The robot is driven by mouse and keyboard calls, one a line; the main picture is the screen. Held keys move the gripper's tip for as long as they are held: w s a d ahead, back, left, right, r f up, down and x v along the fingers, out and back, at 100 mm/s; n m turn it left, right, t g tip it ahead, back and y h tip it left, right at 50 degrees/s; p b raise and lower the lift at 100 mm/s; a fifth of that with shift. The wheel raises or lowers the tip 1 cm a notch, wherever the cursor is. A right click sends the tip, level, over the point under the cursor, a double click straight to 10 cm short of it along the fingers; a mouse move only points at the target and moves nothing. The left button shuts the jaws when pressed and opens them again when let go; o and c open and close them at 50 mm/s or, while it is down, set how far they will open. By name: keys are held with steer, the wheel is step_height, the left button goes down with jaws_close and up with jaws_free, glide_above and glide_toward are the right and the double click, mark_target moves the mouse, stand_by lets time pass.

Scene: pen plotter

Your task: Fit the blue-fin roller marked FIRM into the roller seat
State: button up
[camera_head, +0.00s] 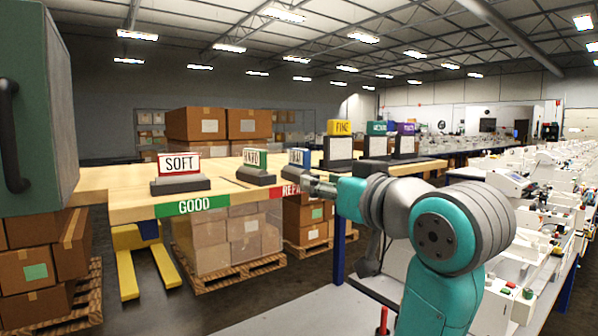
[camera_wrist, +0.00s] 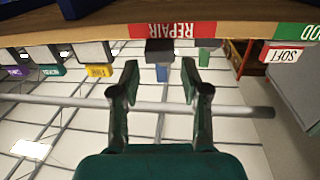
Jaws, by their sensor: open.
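A blue-fin piece (camera_head: 299,158) stands on a dark base on the wooden bench; my gripper (camera_head: 317,187) is beside it at the front, and its lettering is too small and partly cut off to read. In the wrist view, which is upside down, the blue piece (camera_wrist: 162,73) shows between the two open fingers of my gripper (camera_wrist: 160,72), apparently beyond their tips. Whether they touch it I cannot tell. A red-framed SOFT piece (camera_head: 181,164) and a green-framed piece (camera_head: 252,158) stand to its left. I cannot pick out the roller seat.
Yellow, teal and purple labelled blocks (camera_head: 340,128) sit on dark stands at the right rear of the bench. The bench's front edge (camera_head: 135,213) bears GOOD and REPAIR labels. A green cabinet (camera_head: 62,110) stands at left. Cartons and a yellow pallet jack (camera_head: 128,270) are below.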

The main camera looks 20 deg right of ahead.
mark_target(299, 153)
step_height(299, 153, up, 4)
steer(key=s, duration=0.1)
steer(key=w, duration=0.3)
steer(key=w+a, duration=0.1)
steer(key=w, duration=0.6)
steer(key=shift+a+r, duration=0.1)
steer(key=shift+a, duration=0.2)
steer(key=shift+s, duration=0.1)
jaws_close()
